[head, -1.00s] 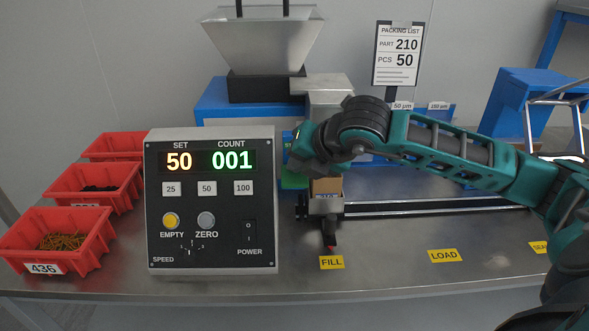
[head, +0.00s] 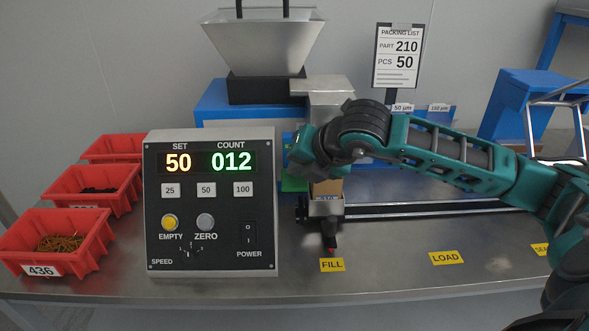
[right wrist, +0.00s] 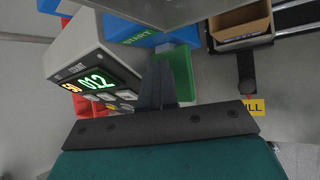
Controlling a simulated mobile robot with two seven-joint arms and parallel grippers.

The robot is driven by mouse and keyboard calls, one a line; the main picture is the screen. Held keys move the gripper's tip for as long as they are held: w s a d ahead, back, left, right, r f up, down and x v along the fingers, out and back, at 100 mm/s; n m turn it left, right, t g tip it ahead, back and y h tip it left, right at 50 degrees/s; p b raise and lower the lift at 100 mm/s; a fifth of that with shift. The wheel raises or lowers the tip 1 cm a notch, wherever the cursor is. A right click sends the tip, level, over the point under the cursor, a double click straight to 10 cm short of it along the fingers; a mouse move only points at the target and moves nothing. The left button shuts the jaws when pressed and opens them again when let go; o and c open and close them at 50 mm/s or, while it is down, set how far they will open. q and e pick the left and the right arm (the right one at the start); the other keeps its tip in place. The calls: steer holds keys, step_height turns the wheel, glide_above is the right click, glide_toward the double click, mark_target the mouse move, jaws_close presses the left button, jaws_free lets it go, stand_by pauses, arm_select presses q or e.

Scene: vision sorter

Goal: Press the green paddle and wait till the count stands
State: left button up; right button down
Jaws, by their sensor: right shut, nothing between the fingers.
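In the head view my right wrist (head: 312,145) hides most of the paddle. The control box (head: 211,245) reads SET 50 and COUNT 012 in lit digits. The count also shows in the right wrist view. My left gripper is not in view.
A cardboard box (head: 328,188) sits in the carriage at the FILL label (head: 332,265). A rail (head: 430,210) runs right from it. Red bins (head: 75,265) stand left of the control box. A metal hopper (head: 262,45) stands behind. The front of the bench is clear.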

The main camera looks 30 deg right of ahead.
mark_target(298, 179)
steer(key=shift+r+p, duration=0.35)
steer(key=shift+r, duration=1.15)
steer(key=shift+r, duration=0.1)
step_height(298, 179, up, 5)
steer(key=p, duration=0.2)
steer(key=shift+p, duration=0.3)
